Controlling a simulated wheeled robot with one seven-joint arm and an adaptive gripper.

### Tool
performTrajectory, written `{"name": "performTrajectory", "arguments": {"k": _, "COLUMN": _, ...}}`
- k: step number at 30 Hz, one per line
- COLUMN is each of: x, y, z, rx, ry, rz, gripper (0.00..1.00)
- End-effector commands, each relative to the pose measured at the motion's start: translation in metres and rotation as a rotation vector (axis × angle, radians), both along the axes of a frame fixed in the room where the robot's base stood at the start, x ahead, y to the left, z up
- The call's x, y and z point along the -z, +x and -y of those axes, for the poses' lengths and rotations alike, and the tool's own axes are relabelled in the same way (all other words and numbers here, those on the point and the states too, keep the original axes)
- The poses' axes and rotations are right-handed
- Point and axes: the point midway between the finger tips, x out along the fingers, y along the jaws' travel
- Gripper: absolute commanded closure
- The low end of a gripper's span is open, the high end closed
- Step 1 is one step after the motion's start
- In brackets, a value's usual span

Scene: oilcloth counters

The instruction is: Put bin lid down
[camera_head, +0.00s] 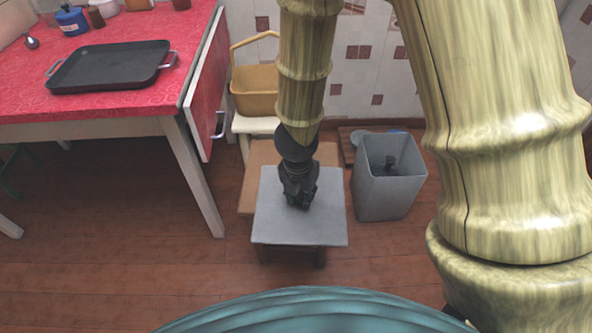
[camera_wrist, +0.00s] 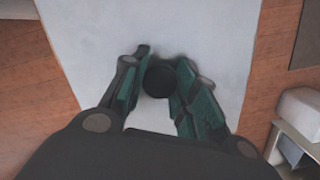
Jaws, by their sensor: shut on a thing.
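The bin lid (camera_head: 328,215) is a flat grey panel with a round black knob (camera_wrist: 160,78), and it lies level over a small wooden stool (camera_head: 320,257). The lid also fills the middle of the wrist view (camera_wrist: 215,40). My gripper (camera_head: 298,203) points down at the lid's middle. In the wrist view its two fingers (camera_wrist: 161,60) are shut on the knob, one on each side. I cannot tell whether the lid touches the stool or is held just above it. The grey bin (camera_head: 380,195) stands open on the floor to the right, with a dark object inside.
A red-topped table (camera_head: 40,115) with a black tray (camera_head: 110,66) is at the left, its red door or flap (camera_head: 208,90) hanging near the stool. A yellow basket (camera_head: 255,90) stands behind. The wooden floor (camera_head: 150,270) in front is clear.

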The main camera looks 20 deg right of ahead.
Motion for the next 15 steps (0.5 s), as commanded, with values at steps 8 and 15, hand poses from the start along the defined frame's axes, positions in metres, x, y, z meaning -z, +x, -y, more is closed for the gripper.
{"name": "performTrajectory", "arguments": {"k": 8, "x": -0.001, "y": 0.045, "z": 0.016, "rx": 0.002, "ry": 0.002, "rz": -0.001, "gripper": 0.99}}
{"name": "performTrajectory", "arguments": {"k": 15, "x": 0.005, "y": 0.083, "z": 0.030, "rx": 0.001, "ry": 0.003, "rz": 0.001, "gripper": 0.99}}
